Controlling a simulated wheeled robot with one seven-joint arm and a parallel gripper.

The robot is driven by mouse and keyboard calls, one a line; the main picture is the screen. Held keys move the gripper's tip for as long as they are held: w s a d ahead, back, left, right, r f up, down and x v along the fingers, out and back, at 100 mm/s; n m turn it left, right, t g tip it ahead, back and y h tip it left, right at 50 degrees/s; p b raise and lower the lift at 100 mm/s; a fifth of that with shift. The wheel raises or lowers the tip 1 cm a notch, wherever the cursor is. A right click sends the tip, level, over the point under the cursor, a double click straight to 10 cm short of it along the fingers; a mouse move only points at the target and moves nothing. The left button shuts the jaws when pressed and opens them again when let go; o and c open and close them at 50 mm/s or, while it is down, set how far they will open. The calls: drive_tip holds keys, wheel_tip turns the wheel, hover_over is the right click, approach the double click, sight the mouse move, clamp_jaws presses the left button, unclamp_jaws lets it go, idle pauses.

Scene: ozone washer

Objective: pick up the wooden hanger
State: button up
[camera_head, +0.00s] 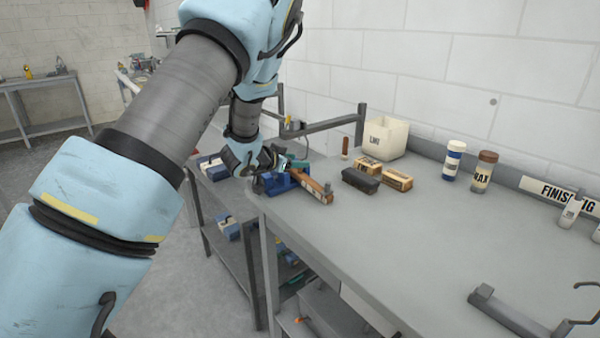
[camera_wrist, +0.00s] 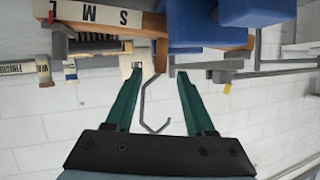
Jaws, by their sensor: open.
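The wooden hanger (camera_head: 314,187) appears as a brown wooden bar at the near left corner of the bench, by a blue vise (camera_head: 279,184). In the wrist view its bent metal hook (camera_wrist: 146,105) lies between the two green fingers, with wood (camera_wrist: 160,55) at the hook's root. My gripper (camera_head: 284,161) is over the bench corner, at the vise. In the wrist view my gripper (camera_wrist: 159,74) is open, its fingers apart on either side of the hook. I cannot tell whether a finger touches it. Part of the hanger is hidden behind my gripper and the vise.
On the bench (camera_head: 400,215) stand a dark block (camera_head: 360,181), small boxes (camera_head: 397,180), a white bin (camera_head: 385,138) and two jars (camera_head: 483,172). A grey bracket (camera_head: 505,312) is at the front right. The middle of the bench is clear. A white wall stands behind.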

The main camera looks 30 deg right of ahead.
sight(301, 159)
drive_tip(key=shift+p+x, duration=0.55)
drive_tip(key=shift+x, duration=1.1)
drive_tip(key=shift+f, duration=0.1)
clamp_jaws()
